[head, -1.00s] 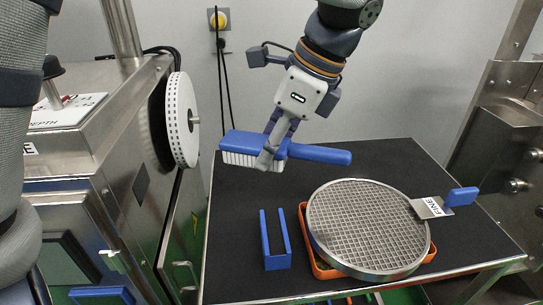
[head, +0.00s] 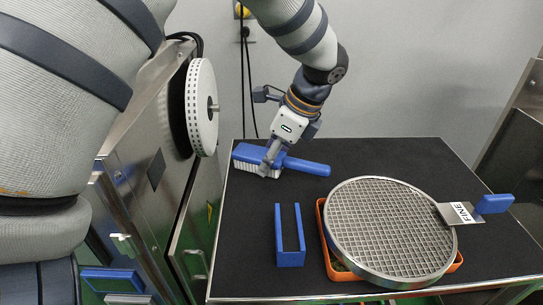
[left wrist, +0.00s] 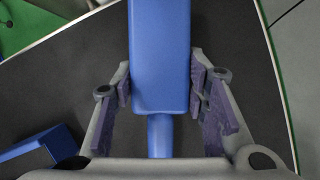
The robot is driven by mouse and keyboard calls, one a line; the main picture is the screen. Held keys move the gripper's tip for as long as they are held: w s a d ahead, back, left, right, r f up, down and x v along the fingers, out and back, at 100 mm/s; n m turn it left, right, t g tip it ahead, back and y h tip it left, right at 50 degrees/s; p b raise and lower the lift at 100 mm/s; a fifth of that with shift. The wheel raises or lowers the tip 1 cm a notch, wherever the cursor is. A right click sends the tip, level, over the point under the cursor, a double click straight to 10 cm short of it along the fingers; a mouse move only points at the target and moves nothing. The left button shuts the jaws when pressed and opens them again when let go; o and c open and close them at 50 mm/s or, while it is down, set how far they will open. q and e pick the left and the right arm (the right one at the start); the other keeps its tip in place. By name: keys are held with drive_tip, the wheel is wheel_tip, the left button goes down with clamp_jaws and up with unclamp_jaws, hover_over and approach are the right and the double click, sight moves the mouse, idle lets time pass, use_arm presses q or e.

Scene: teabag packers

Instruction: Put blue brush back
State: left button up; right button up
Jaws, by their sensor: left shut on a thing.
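The blue brush (head: 306,166) has a blue handle and white bristles facing down. My left gripper (head: 267,166) is shut on it near the bristle end, over the back left of the black table. I cannot tell whether the bristles touch the table. In the left wrist view the brush (left wrist: 160,60) lies between the purple-padded fingers of my gripper (left wrist: 160,85). A blue open bracket (head: 290,258) stands empty on the table, in front of the brush. A blue part shows at lower left in the wrist view (left wrist: 38,147). My right gripper is not in view.
A round mesh sieve (head: 390,230) with a blue-handled FINE tag (head: 462,213) rests over an orange tray (head: 328,260), right of the bracket. A steel machine with a white reel (head: 202,107) stands left of the table (head: 400,160). The table's back right is clear.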

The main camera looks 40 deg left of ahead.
sight(294, 160)
use_arm(q)
drive_tip(key=o, duration=1.4)
drive_tip(key=shift+f, duration=0.15)
drive_tip(key=v, duration=1.2)
